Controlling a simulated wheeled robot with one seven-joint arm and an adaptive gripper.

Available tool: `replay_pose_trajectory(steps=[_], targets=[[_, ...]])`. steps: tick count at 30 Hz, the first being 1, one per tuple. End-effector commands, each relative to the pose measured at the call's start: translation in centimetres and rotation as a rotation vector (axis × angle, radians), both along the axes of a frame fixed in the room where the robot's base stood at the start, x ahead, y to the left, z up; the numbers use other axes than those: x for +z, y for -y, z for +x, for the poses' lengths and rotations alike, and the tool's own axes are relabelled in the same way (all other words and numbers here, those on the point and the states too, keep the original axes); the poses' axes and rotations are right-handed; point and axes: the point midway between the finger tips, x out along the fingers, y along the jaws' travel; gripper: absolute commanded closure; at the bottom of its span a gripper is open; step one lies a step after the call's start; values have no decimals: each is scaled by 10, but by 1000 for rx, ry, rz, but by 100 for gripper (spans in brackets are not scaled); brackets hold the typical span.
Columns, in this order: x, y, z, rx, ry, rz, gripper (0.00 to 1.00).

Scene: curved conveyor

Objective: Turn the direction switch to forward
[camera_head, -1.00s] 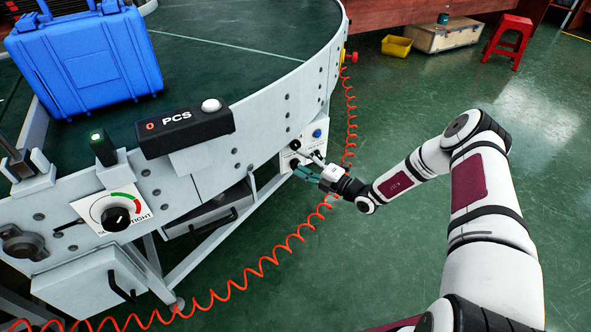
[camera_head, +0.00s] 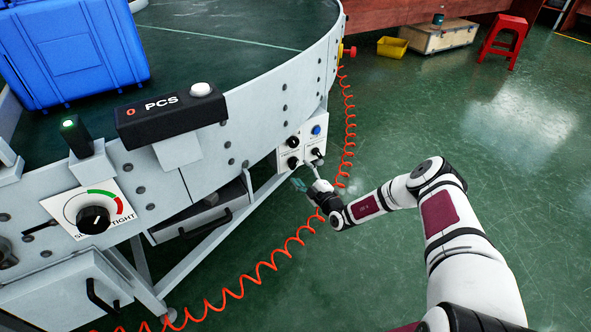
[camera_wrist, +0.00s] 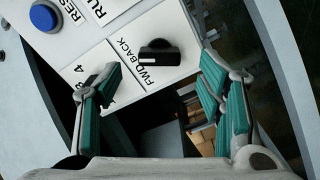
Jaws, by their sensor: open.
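The direction switch (camera_wrist: 160,52) is a black knob with a white mark on a white control panel (camera_wrist: 115,28), beside the printed words FWD and BACK. In the wrist view it lies beyond my gripper (camera_wrist: 162,80), between the lines of the two fingertips, and the fingers look apart from it. The knob lies about level in that picture; I cannot tell which word it points to. In the head view, the panel (camera_head: 304,138) is on the conveyor's side, and my gripper (camera_head: 302,184) is open and empty close below it.
A blue button (camera_wrist: 45,17) is on the same panel. The curved conveyor (camera_head: 245,122) carries a blue case (camera_head: 75,50) and a PCS box (camera_head: 170,115). A coiled orange hose (camera_head: 272,264) hangs near my gripper. Green floor lies open at right.

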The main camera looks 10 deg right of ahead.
Motion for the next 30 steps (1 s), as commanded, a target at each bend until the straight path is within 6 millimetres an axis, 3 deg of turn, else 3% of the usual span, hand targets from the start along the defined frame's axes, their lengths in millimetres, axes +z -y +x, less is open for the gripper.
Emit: replay_pose_trajectory(steps=[3,9,22,28,30], targets=[[-1,-7,21,2,3,-3,38],[-1,-15,44,2,2,-3,38],[1,-17,52,1,1,-1,38],[1,-17,52,1,1,-1,84],[1,-17,52,1,1,-1,86]])
